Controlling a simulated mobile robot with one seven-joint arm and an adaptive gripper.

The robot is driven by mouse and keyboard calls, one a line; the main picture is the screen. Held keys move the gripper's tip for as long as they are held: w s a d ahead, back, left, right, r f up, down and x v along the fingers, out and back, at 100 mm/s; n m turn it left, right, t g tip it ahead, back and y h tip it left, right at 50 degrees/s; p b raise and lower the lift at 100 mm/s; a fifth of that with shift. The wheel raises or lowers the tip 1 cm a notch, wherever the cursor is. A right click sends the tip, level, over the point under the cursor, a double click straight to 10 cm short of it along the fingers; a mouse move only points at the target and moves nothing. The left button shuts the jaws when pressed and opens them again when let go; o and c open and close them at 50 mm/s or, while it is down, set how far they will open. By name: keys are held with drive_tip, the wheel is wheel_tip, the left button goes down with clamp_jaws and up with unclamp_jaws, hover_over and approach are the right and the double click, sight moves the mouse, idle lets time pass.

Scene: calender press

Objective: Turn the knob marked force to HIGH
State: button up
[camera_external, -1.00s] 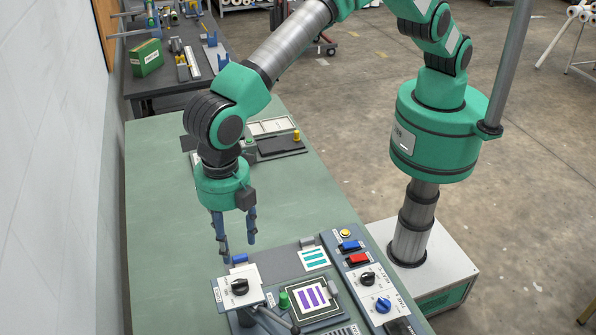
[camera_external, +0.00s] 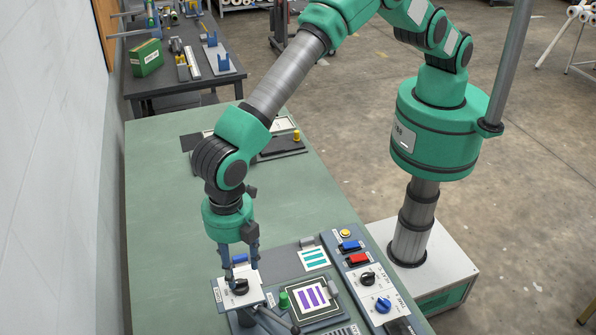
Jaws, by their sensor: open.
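A black knob (camera_external: 240,287) sits on a white square plate (camera_external: 224,296) at the left of the press on the green table. My gripper (camera_external: 244,281) points down over this knob, with its two blue fingers apart, one on each side of the knob's top. I cannot tell whether the fingers touch it. Another black knob (camera_external: 367,279) and a blue knob (camera_external: 383,305) sit on the white panel at the right. The lettering is too small to read, so I cannot tell which knob is marked force.
Beside the plate are a green button (camera_external: 284,300), a dark lever and a framed purple-striped card (camera_external: 311,296). A blue switch (camera_external: 350,246), a red switch (camera_external: 358,259) and a yellow button (camera_external: 345,233) line the right panel. The green table (camera_external: 165,230) is clear at the left.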

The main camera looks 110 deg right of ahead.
sight(239, 281)
drive_tip(key=shift+f+p, duration=0.3)
drive_tip(key=shift+f, duration=2.25)
